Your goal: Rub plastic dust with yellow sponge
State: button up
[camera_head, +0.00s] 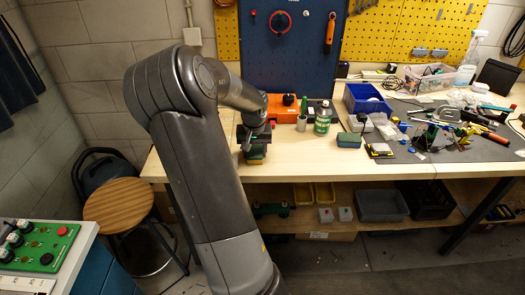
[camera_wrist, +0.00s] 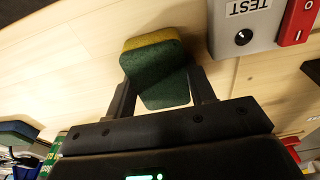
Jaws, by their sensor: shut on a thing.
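My gripper (camera_wrist: 161,82) is shut on a sponge (camera_wrist: 160,88) with a dark green face and a yellow layer, close over the pale wooden bench top (camera_wrist: 60,70). In the head view the sponge (camera_head: 256,157) shows below my gripper (camera_head: 254,143), near the bench's front edge. I cannot tell whether it touches the wood. I cannot make out any plastic dust in either view; part of the bench is hidden behind my arm and the sponge.
A grey box marked TEST (camera_wrist: 243,28) with a red switch (camera_wrist: 297,22) stands close to the sponge. To the right are a green can (camera_head: 322,118), a second green block (camera_head: 349,140), a blue bin (camera_head: 362,97) and cluttered tools. A stool (camera_head: 118,205) stands left.

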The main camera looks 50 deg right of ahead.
jog(key=shift+w+a+r, duration=0.1)
jog(key=shift+w+a, duration=0.4)
jog(key=shift+s+r, duration=0.1)
jog(key=shift+r, duration=3.8)
jog(key=shift+d, duration=0.15)
